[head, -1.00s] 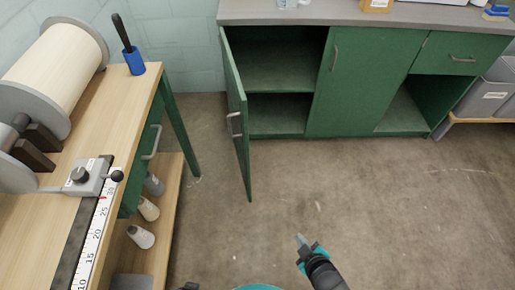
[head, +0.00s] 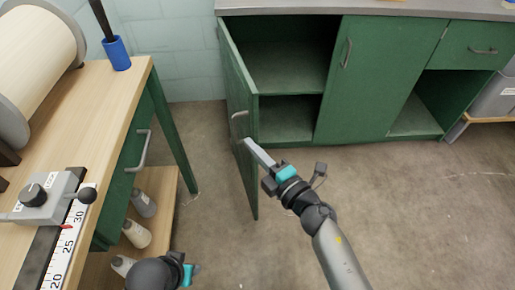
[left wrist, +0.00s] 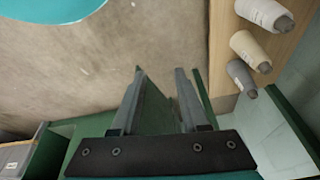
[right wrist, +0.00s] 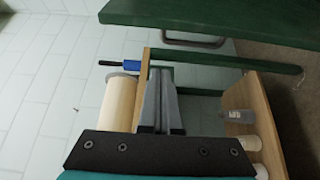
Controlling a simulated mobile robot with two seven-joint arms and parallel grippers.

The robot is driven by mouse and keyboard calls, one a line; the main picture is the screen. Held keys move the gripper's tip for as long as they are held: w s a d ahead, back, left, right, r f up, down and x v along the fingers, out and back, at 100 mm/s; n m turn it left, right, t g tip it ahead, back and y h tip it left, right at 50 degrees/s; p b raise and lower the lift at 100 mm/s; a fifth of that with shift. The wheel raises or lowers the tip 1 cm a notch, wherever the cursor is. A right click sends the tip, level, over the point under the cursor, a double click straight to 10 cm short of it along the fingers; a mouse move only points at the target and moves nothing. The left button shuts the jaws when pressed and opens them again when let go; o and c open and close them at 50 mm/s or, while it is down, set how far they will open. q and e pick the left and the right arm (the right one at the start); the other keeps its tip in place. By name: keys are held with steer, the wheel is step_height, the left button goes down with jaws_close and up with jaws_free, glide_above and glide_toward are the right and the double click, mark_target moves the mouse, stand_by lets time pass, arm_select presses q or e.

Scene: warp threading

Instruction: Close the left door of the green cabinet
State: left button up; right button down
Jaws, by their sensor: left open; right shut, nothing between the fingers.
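The green cabinet (head: 375,80) stands at the back. Its left door (head: 237,75) is swung wide open toward me, with a grey handle (head: 240,114) near its free edge. My right gripper (head: 247,145) is shut and empty, its tips overlapping the door's free edge just below the handle; I cannot tell whether they touch. In the right wrist view the door (right wrist: 225,15) and handle (right wrist: 195,42) lie above the fingers (right wrist: 160,75). My left gripper (head: 188,272) is low beside the workbench; the left wrist view shows its fingers (left wrist: 160,75) open and apart.
The wooden workbench (head: 105,105) on the left carries a thread roll (head: 40,60) and a blue holder (head: 117,53). Several cones (head: 138,233) stand on its lower shelf. The floor (head: 420,220) on the right is clear. A grey bin (head: 492,100) stands right of the cabinet.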

mark_target(252, 126)
steer(key=b+x, duration=0.2)
steer(key=x, duration=0.6)
arm_select(q)
steer(key=shift+t, duration=0.4)
steer(key=shift+w+r, duration=0.2)
steer(key=shift+r, duration=1.2)
steer(key=shift+w+r, duration=0.2)
steer(key=shift+r, duration=1.15)
arm_select(e)
steer(key=shift+w+d, duration=0.15)
steer(key=shift+d, duration=0.9)
steer(key=shift+w+d, duration=0.15)
steer(key=shift+d, duration=0.9)
arm_select(q)
steer(key=shift+b, duration=0.3)
arm_select(e)
steer(key=shift+d, duration=0.1)
